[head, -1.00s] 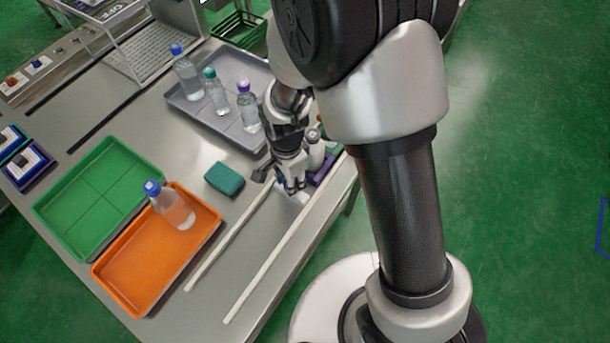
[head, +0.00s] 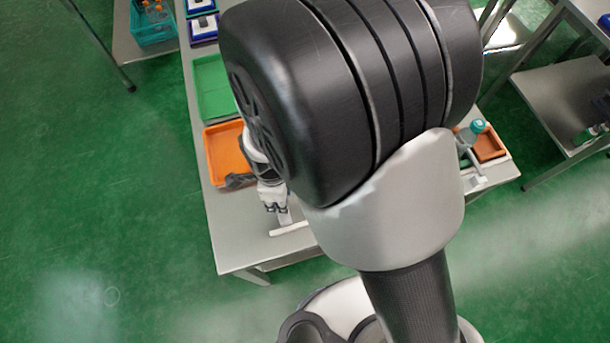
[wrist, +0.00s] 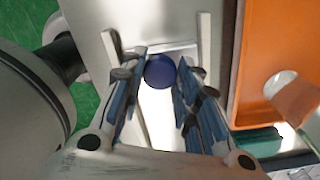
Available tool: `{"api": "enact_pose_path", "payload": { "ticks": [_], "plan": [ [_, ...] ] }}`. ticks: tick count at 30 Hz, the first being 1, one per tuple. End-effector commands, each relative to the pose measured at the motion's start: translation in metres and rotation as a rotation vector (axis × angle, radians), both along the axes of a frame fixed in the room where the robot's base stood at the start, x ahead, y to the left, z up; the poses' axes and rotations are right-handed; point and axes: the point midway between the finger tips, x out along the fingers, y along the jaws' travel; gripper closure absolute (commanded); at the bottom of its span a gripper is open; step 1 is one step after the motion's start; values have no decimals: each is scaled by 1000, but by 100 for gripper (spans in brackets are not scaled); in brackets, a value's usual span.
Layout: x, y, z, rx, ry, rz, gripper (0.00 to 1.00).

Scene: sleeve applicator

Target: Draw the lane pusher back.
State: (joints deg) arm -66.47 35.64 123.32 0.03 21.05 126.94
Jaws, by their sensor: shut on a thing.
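The lane pusher shows as a round blue knob (wrist: 160,72) between my fingertips in the wrist view. A pale plate around and below it is partly hidden by my fingers. My gripper (wrist: 160,60) is closed on the knob from both sides. A left white rail (wrist: 109,44) and a right white rail (wrist: 204,48) flank the lane, with a white crosspiece (wrist: 178,48) just beyond the knob. In the head view my gripper (head: 277,208) is low over the lane beside the orange tray, above a white rail (head: 290,229). My arm hides most of the lane there.
The orange tray (head: 222,148) lies close by the lane, with a green tray (head: 211,88) beyond. A dark green block (wrist: 256,141) lies beside the lane. A teal-capped bottle (head: 471,133) is at the right.

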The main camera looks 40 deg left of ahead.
Motion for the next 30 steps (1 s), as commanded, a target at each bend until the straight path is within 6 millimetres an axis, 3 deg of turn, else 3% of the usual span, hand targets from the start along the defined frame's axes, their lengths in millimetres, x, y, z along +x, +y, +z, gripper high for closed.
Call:
{"api": "enact_pose_path", "payload": {
  "ticks": [6,18,19,28,30],
  "plan": [
    [-16,11,-1,-4,1,4,100],
    [-19,13,-1,-2,2,1,100],
    [-19,13,-1,-2,2,2,70],
    [-18,13,-1,0,1,1,50],
    [-17,13,-1,0,1,1,49]
  ]
}}
